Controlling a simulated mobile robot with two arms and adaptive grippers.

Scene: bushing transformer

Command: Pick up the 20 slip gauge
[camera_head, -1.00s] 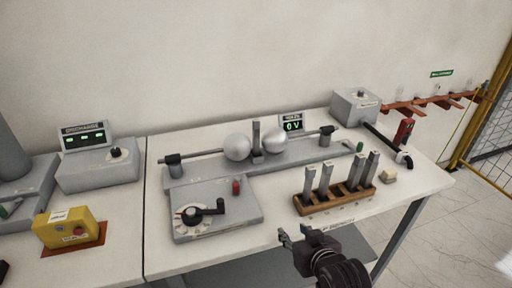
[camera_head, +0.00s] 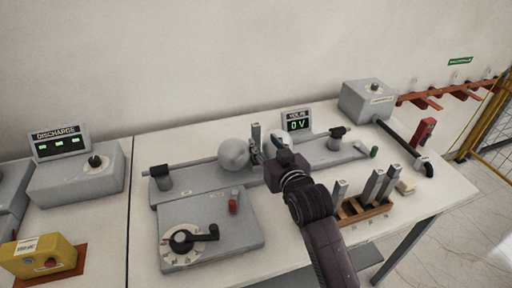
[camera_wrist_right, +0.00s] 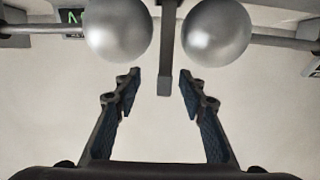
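A grey upright bar, likely a slip gauge (camera_head: 256,134), stands between the silver left sphere (camera_head: 234,154) and right sphere (camera_head: 279,142); no size mark is readable. My right gripper (camera_head: 268,150) reaches over the bench to it. In the right wrist view the gripper (camera_wrist_right: 159,80) is open, with one finger on each side of the bar's end (camera_wrist_right: 164,82), apart from it. More slip gauges (camera_head: 373,186) stand in the wooden rack (camera_head: 350,210), which my right arm partly hides. My left gripper is not in view.
A dial box (camera_head: 210,240) with a red knob sits in front of the sphere stand (camera_head: 195,184). A display (camera_head: 297,121) reading 0 V stands behind the spheres. A grey box (camera_head: 367,102) and a red-handled rod (camera_head: 425,133) are at right.

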